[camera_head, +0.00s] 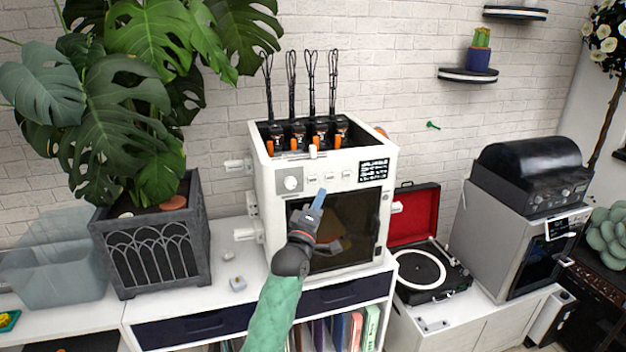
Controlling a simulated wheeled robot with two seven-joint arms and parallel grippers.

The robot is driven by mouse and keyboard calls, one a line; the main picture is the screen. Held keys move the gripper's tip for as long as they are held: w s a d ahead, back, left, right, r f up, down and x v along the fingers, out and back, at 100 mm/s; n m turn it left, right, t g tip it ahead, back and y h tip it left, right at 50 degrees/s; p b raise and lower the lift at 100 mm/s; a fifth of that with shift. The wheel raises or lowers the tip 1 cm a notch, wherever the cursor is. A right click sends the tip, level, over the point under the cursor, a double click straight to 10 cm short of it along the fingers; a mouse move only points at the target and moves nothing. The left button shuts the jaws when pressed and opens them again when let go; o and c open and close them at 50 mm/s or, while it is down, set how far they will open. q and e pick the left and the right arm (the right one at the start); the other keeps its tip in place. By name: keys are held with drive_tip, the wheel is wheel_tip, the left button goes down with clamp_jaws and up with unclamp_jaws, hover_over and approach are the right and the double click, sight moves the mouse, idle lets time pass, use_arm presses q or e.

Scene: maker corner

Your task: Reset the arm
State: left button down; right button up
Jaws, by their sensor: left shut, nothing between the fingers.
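My left arm comes up from the bottom of the head view in a green sleeve. My left gripper (319,199) is shut and empty, in front of the dark door of a white machine (268,196). Its blue-grey fingertips point up and slightly right, just below the machine's row of buttons. I cannot tell whether the fingers touch the door. My right gripper is not in view.
A large potted plant (155,250) stands left of the machine. An open red-lined record player (412,217) and a grey appliance (490,235) stand to the right. A small light block (237,284) lies on the white cabinet top (185,305). A clear bin (55,270) is far left.

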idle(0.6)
